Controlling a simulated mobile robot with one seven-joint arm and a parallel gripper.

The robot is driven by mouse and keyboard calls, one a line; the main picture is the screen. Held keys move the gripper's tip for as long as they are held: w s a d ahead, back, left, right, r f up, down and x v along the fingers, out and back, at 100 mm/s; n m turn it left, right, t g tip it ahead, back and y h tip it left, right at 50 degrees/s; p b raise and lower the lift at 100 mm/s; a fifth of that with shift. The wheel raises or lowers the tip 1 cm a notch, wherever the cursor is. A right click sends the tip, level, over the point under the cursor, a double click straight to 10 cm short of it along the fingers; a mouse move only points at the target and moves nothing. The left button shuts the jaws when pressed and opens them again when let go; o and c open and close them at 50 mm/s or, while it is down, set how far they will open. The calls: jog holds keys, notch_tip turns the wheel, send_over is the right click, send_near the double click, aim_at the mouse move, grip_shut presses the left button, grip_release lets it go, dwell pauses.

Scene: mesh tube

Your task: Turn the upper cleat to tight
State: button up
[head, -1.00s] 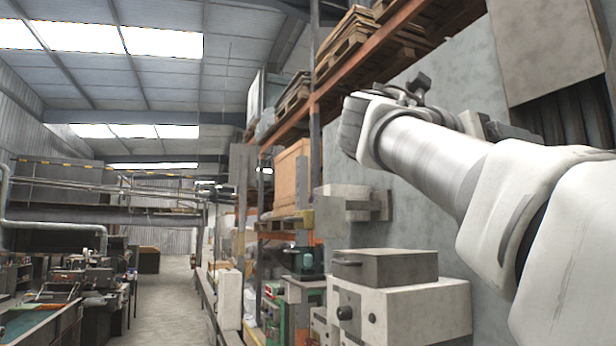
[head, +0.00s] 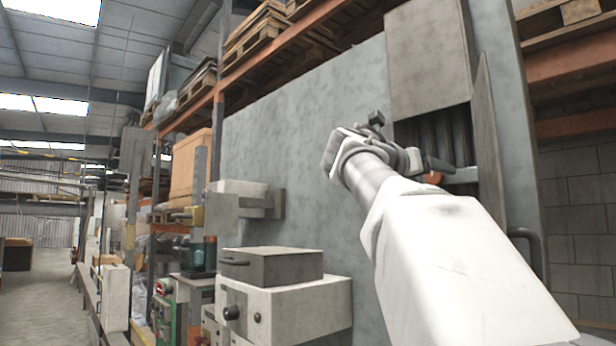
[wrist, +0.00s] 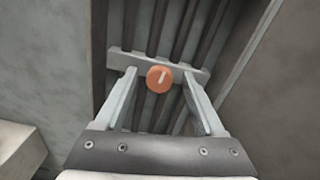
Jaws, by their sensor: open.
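An orange round knob with a white line on its face, which looks like the cleat (wrist: 160,79), sits on a pale crossbar (wrist: 120,62) in the wrist view. The white line leans slightly right of upright. A bit of orange also shows beside my gripper in the head view (head: 434,178). My gripper (wrist: 158,74) is open and empty, its two fingers on either side of the knob in the picture, with gaps on both sides. I cannot tell how far the fingertips are from it. No second cleat can be made out.
Dark ribbed bars (wrist: 172,30) run behind the crossbar in a recess. Grey panels flank it, one standing out at the right (head: 488,150). A grey-white machine box (head: 290,305) stands lower left. A dark curved handle (head: 530,245) is at the right.

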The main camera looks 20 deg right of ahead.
grip_shut()
